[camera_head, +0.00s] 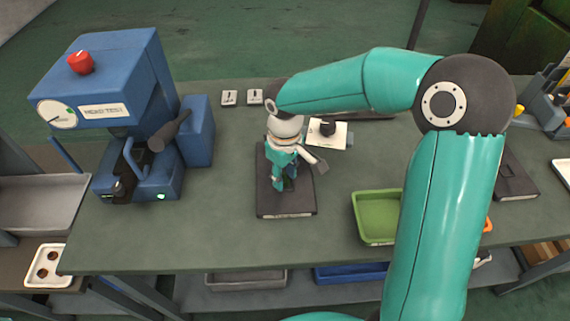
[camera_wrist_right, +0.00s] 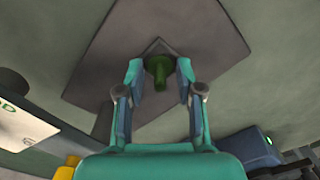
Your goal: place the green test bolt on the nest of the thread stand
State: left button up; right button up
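The thread stand (camera_head: 265,203) is a dark flat plate near the middle of the bench. My right gripper (camera_head: 287,183) points down over it and hides its middle. In the right wrist view, the green test bolt (camera_wrist_right: 158,70) is at the small diamond-shaped nest (camera_wrist_right: 156,47) on the dark plate (camera_wrist_right: 205,45). It looks upright, with its head toward the camera. The fingers of my right gripper (camera_wrist_right: 159,76) stand either side of the bolt, with narrow gaps showing. My left gripper is out of view.
A blue test machine (camera_head: 125,60) with a red knob stands at the left. A green tray (camera_head: 376,216) lies to the right of the stand. A white card with a black piece (camera_head: 326,133) lies behind it. The bench front left (camera_head: 180,235) is clear.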

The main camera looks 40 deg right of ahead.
aim_at(285, 173)
notch_tip(285, 173, up, 12)
dwell(0.5)
dwell(0.4)
